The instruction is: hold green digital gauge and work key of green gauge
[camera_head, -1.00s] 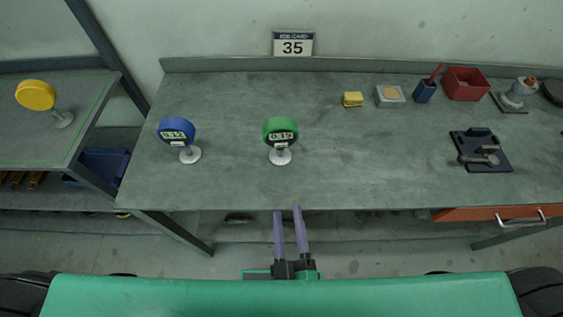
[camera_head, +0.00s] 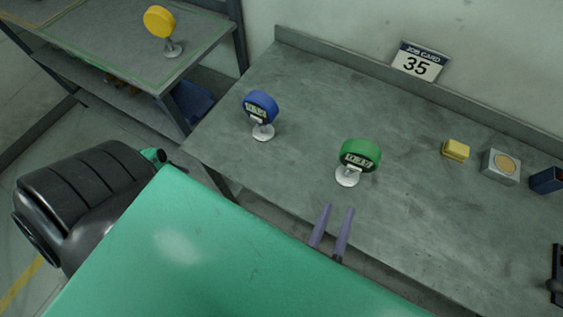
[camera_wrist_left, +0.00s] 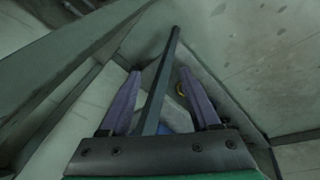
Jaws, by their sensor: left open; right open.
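The green digital gauge (camera_head: 360,154) stands upright on a round pale foot (camera_head: 348,176) near the front edge of the workbench. Its display faces me; the digits are too small to read surely. A small white key (camera_head: 354,167) shows below the display. The green gauge cannot be made out in that view.
A blue gauge (camera_head: 261,106) stands left of the green one, and a yellow gauge (camera_head: 159,21) on a side shelf (camera_head: 105,52). A yellow block (camera_head: 456,149), a grey box (camera_head: 501,167) and a blue holder (camera_head: 547,180) stand right. The bench (camera_head: 410,220) is clear around the green gauge.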

